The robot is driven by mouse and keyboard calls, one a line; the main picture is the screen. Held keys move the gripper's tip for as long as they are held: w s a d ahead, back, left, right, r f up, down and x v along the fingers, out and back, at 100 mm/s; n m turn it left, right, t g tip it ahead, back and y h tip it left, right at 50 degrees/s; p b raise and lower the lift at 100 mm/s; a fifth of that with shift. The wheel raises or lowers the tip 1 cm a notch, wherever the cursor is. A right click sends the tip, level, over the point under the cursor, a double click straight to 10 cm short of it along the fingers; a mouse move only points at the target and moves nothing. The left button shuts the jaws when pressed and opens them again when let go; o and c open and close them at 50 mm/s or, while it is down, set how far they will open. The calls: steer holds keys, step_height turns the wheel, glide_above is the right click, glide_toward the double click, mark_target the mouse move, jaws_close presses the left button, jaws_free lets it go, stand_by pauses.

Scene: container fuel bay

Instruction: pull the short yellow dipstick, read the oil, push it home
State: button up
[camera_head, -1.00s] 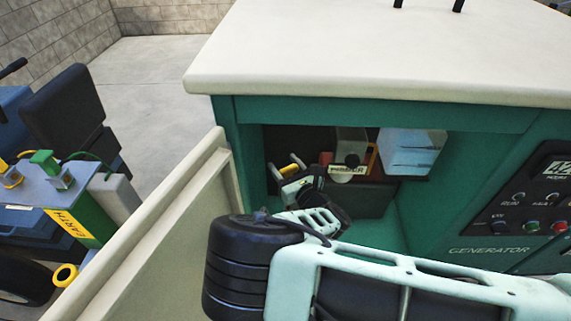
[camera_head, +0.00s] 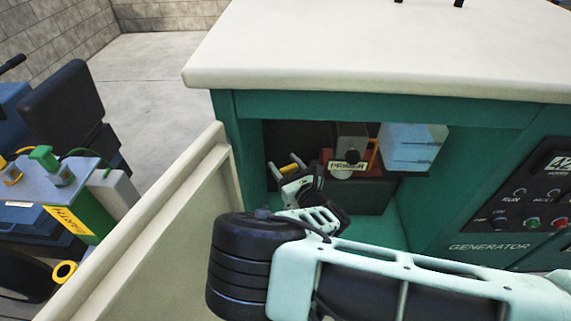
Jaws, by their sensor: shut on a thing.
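My gripper (camera_head: 286,166) is inside the open green generator bay, near its left side. Small yellow parts show at its tips. It is shut on what appears to be the short yellow dipstick (camera_head: 297,158), though the jaws and my wrist hide most of it. The dipstick's tube and its oil marks cannot be made out, so I cannot tell how far it is in or out.
A block labelled PRIMER (camera_head: 348,166), an orange upright part (camera_head: 374,154) and a translucent pale-blue tank (camera_head: 412,148) lie right of my gripper. The open cream door (camera_head: 165,230) stands left of my arm. The generator's cream top (camera_head: 380,50) overhangs the bay.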

steer(key=shift+f+b, duration=0.35)
steer(key=shift+f, duration=0.65)
steer(key=shift+f+b, duration=0.4)
steer(key=shift+f, duration=1)
steer(key=shift+f+b, duration=1.25)
steer(key=shift+f, duration=1)
steer(key=o, duration=1.1)
steer(key=shift+c, duration=0.2)
